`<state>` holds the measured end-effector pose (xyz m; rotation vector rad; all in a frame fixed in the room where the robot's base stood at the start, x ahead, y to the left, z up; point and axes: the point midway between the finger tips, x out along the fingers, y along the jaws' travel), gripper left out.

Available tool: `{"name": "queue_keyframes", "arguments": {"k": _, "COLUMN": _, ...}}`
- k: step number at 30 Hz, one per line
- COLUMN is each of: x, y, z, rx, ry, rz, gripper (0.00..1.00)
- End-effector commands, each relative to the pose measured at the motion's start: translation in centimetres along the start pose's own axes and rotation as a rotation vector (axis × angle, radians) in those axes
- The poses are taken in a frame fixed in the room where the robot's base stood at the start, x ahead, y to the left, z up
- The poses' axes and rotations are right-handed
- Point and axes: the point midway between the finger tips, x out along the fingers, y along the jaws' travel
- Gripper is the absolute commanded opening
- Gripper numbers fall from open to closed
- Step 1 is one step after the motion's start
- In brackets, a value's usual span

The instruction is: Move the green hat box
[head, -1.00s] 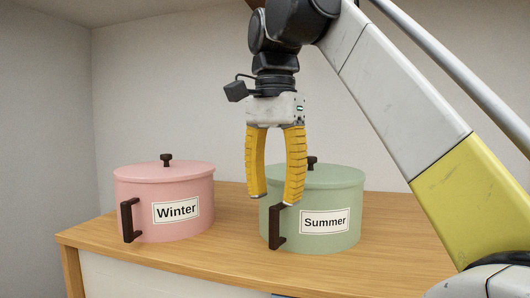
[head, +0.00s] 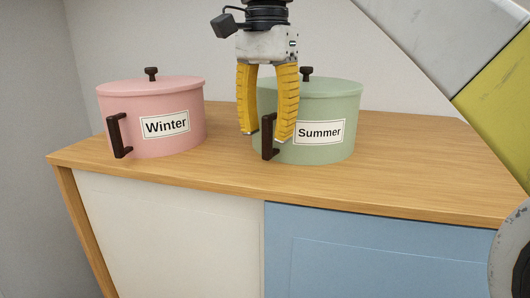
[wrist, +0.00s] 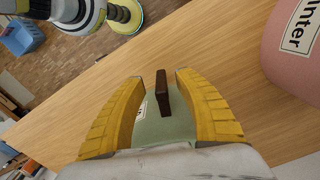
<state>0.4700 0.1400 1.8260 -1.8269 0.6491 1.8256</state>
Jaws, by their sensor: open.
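The green hat box (head: 335,105), labelled "Summer", stands upright on the wooden cabinet top. It has a dark knob on its lid and a dark side handle (head: 269,137) at its front left. My gripper (head: 265,138) is open and points down in front of the box's left side, with its fingertips close to the handle. In the wrist view the handle (wrist: 162,92) shows between the two yellow fingers, with part of the green box behind it. I cannot tell whether a finger touches the handle.
A pink hat box (head: 160,100), labelled "Winter", stands to the left on the same wooden top (head: 420,165). The top is clear to the right of the green box. Below are a white front (head: 165,230) and a blue front (head: 390,255). A wall stands behind.

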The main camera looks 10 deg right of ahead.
Motion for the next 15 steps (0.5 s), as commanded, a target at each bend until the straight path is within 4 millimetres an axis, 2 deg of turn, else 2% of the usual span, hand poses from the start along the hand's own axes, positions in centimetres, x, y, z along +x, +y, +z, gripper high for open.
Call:
{"name": "queue_keyframes", "arguments": {"k": 3, "x": 2.0, "y": 0.0, "z": 0.0, "rx": 0.000, "ry": 0.000, "rz": 0.000, "gripper": 0.40}}
{"name": "queue_keyframes", "arguments": {"k": 7, "x": 3.6, "y": 0.0, "z": 0.0, "rx": 0.000, "ry": 0.000, "rz": 0.000, "gripper": 0.40}}
{"name": "queue_keyframes", "arguments": {"k": 15, "x": 4.9, "y": 0.0, "z": 0.0, "rx": 0.000, "ry": 0.000, "rz": 0.000, "gripper": 0.40}}
